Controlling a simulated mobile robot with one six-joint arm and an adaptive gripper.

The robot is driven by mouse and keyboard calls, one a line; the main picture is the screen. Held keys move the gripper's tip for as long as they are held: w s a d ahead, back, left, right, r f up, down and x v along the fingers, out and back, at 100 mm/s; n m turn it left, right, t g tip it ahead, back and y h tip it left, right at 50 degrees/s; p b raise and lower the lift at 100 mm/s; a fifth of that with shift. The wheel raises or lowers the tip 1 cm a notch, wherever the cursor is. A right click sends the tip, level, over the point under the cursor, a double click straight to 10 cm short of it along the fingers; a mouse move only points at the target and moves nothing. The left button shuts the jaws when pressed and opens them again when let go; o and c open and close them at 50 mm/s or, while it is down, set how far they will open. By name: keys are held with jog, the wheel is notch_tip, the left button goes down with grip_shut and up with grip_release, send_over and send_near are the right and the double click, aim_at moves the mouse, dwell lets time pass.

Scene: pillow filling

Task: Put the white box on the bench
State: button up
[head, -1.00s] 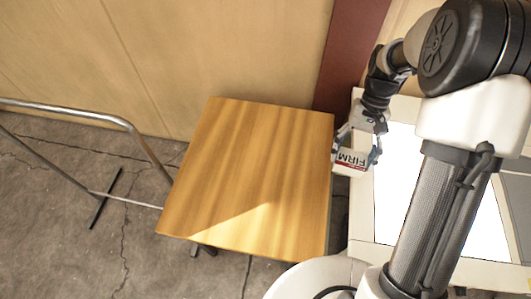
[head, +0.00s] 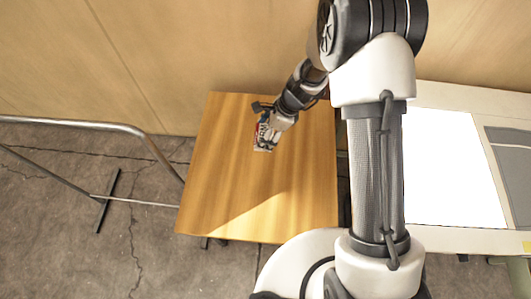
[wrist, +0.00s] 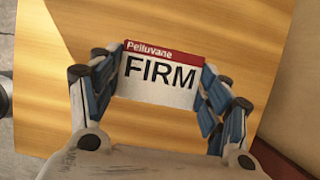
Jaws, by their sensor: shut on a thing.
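The white box (wrist: 160,78) has a red band reading "Pelluvane" and the black word "FIRM". In the wrist view my gripper (wrist: 160,85) is shut on it, with a blue-padded finger against each side. In the head view the box (head: 262,141) is partly hidden by my gripper (head: 267,130). Both are over the far middle part of the wooden bench (head: 230,180). I cannot tell whether the box touches the bench top.
A white-topped table (head: 450,170) with a grey panel stands to the right, beyond my arm. A metal rail (head: 80,122) stands on the floor at the left. A wooden wall runs behind the bench. The rest of the bench top is clear.

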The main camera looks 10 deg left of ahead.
notch_tip(320, 180, down, 13)
jog(key=b, duration=0.3)
jog(key=shift+r, duration=0.15)
jog(key=shift+b, duration=0.3)
jog(key=shift+f, duration=0.2)
jog(key=o, duration=1.1)
jog(key=p+v, duration=0.3)
jog(key=v, duration=0.9)
jog(key=shift+a+r+p, duration=0.1)
jog(key=shift+r+p, duration=0.15)
jog(key=shift+p, duration=0.1)
